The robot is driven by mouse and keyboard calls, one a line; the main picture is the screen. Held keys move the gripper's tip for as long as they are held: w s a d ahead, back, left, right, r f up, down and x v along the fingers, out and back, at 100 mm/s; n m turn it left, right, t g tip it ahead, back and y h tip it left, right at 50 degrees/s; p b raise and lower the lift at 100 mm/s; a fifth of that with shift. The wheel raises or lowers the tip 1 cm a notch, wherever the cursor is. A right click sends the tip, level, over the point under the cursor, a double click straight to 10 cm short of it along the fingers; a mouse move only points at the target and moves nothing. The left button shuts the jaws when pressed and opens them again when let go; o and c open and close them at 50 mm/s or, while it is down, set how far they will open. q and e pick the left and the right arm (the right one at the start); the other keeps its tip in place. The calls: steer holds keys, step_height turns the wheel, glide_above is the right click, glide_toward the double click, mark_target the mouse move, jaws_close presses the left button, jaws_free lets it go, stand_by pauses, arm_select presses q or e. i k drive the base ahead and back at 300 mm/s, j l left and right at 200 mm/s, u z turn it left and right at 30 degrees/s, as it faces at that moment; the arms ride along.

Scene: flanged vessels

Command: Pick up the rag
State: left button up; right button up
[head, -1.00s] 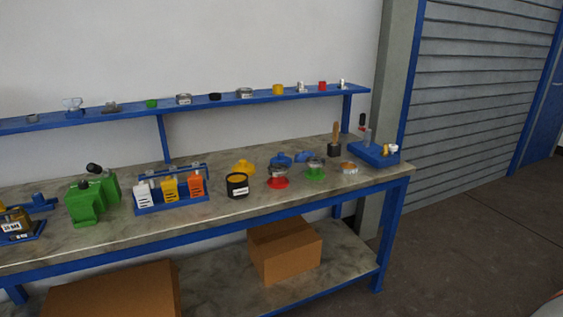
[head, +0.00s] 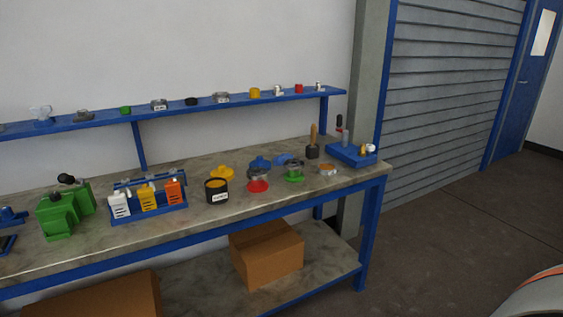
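I cannot make out a rag for certain. A small blue shape (head: 286,159) lies towards the back of the workbench (head: 330,202), behind the green-based fitting (head: 294,172). It is too small to tell whether it is cloth. Neither of my grippers shows in the head view.
The bench also holds a green machine (head: 62,212), a blue bottle rack (head: 150,211), a black pot (head: 217,191) and a blue tool tray (head: 352,154). Cardboard boxes (head: 267,255) sit on the lower shelf. Open floor (head: 430,240) lies right, with a rounded orange-banded object (head: 540,293) at the corner.

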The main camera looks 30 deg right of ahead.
mark_target(279, 160)
steer(key=i+l+u, duration=0.1)
steer(key=l+u, duration=0.2)
steer(key=l, duration=0.4)
steer(key=l+u, duration=0.3)
steer(key=l, duration=0.4)
